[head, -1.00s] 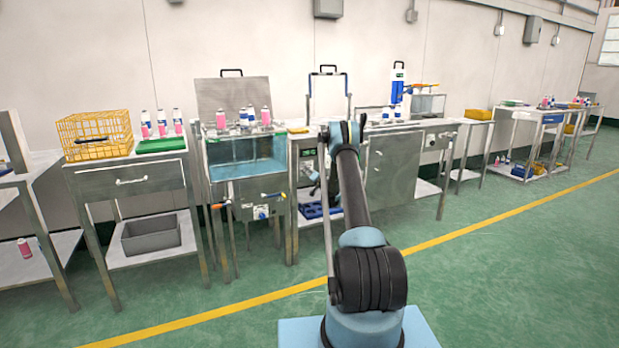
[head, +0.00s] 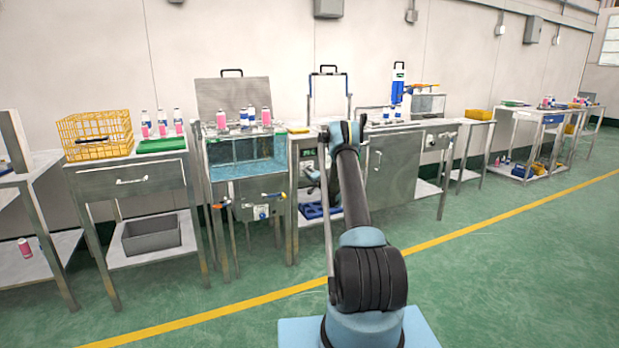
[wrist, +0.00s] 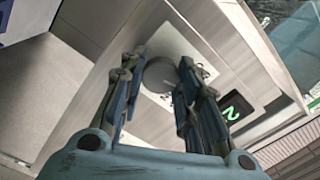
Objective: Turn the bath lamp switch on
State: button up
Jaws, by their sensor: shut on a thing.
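The water bath (head: 245,168) is a clear-walled tank with teal water in a steel stand, left of my arm in the head view. In the wrist view, a round grey knob (wrist: 160,75) on a pale square plate sits on a steel panel. My gripper (wrist: 161,66) has its fingers on either side of this knob and is shut on it. The marks around the plate are too small to read. A dark display with a green sign (wrist: 236,108) is beside it.
A steel cabinet door (head: 392,170) is right of my arm. A table with a yellow wire basket (head: 95,133) stands at the left. The green floor in front is clear.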

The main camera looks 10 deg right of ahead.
jog(key=m, duration=0.4)
jog(key=shift+d+m, duration=0.2)
jog(key=shift+m, duration=0.1)
jog(key=m, duration=0.4)
jog(key=shift+f, duration=0.1)
jog(key=shift+m, duration=0.4)
jog(key=shift+a, duration=0.1)
jog(key=o, duration=1.1)
jog(key=shift+f, duration=0.1)
jog(key=v, duration=1.2)
